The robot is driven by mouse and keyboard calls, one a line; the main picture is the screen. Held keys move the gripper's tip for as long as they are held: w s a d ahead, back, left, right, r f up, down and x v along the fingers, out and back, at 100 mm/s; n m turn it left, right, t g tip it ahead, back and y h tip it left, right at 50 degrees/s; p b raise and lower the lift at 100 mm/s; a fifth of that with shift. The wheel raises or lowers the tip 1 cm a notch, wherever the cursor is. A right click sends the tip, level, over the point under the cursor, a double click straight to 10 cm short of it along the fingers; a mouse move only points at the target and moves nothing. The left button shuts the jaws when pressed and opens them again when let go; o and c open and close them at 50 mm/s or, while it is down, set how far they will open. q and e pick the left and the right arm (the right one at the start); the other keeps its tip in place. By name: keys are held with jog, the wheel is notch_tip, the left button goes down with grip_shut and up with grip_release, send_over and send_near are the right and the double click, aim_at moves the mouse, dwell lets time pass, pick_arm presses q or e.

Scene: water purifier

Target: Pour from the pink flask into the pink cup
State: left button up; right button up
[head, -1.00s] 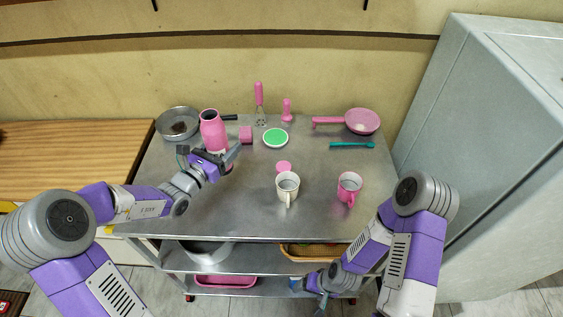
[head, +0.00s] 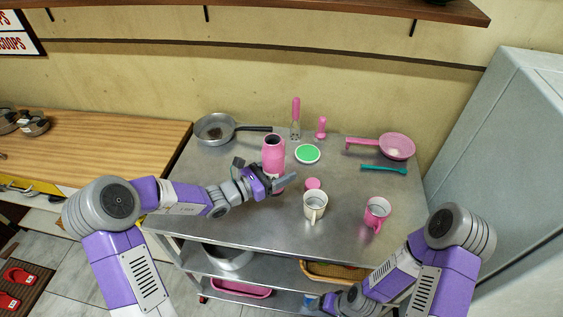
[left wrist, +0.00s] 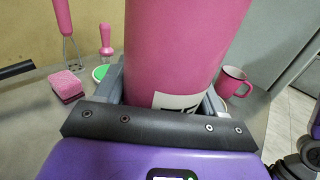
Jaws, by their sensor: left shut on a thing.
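The pink flask (head: 273,153) is upright and open at the top, on the left half of the metal table in the head view. My left gripper (head: 281,184) is shut on the flask's lower part, and the flask (left wrist: 180,45) fills the middle of the left wrist view. I cannot tell whether its base is off the table. The pink cup (head: 376,211) stands upright on the right of the table, apart from the flask. It also shows in the left wrist view (left wrist: 233,83). My right gripper (head: 320,304) is low at the bottom edge, mostly hidden; its jaws are unclear.
A cream cup (head: 314,204) stands between flask and pink cup, with a pink lid (head: 313,183) behind it. A green-topped round dish (head: 307,153), frying pan (head: 215,130), pink pan (head: 397,146) and teal utensil (head: 384,169) lie farther back. A pink sponge (left wrist: 67,86) shows in the wrist view.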

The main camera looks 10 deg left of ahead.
pick_arm(q)
jog(key=s+d+f+m+g+h+p, duration=0.2)
jog(key=d+m+g+h, duration=0.1)
jog(key=d+m+g, duration=0.1)
jog(key=shift+d+f+g, duration=0.2)
jog(key=shift+d+g, duration=0.4)
jog(key=shift+g, duration=0.3)
